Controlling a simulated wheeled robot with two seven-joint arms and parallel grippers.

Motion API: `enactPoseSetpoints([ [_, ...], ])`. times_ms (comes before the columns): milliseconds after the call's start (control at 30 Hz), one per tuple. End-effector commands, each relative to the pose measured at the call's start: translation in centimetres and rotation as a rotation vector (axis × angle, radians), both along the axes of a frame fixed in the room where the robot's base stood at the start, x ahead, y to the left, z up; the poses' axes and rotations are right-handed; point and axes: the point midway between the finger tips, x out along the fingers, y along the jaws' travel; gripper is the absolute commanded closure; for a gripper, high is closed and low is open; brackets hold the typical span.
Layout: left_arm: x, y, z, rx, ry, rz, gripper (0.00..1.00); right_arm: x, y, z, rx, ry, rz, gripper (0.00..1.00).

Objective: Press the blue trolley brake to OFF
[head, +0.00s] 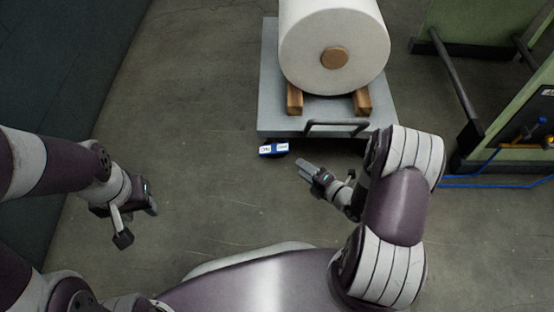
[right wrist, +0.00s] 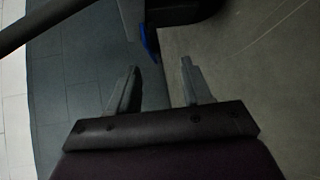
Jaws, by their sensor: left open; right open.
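The blue trolley brake (head: 273,150) sits low at the near edge of the grey trolley (head: 268,100), left of its handle. It carries two white labels, too small to read. In the right wrist view a blue edge, seemingly the brake (right wrist: 149,42), shows ahead of the fingers, beneath a dark part. My right gripper (head: 304,167) is open and empty, to the right of and nearer than the brake, apart from it. Its two spread fingers show in the right wrist view (right wrist: 158,85). My left gripper (head: 137,222) is open and empty over the floor at the left.
A large white roll (head: 330,35) rests on wooden blocks (head: 294,99) on the trolley. The dark handle (head: 337,125) sticks out at its near edge. A green frame (head: 480,25) and a blue hose (head: 497,184) are at the right. The floor left of the trolley is clear.

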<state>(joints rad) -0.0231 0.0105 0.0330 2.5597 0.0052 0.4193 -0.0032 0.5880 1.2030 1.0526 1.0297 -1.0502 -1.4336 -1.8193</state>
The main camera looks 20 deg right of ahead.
Motion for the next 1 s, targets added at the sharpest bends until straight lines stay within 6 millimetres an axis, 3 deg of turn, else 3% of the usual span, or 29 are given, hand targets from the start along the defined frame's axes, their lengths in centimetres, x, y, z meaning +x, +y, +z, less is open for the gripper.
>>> enactPoseSetpoints([
  [167, 0.0, 0.0, -1.2, 0.000, 0.000, 0.000, 0.57, 1.8, 1.1, 0.1, -0.032, -0.062, 0.023, 0.51],
  [400, 0.0, 0.0, -4.6, 0.000, 0.001, 0.000, 0.57, 6.7, 3.8, -1.1, -0.032, -0.061, 0.023, 0.51],
  [600, 0.0, 0.0, -6.5, 0.000, 0.001, 0.000, 0.57, 9.8, 5.3, -1.5, -0.031, -0.058, 0.019, 0.51],
  [1000, 0.0, 0.0, -7.0, 0.000, 0.001, 0.000, 0.57, 11.2, 6.0, -1.2, -0.029, -0.056, 0.016, 0.51],
])
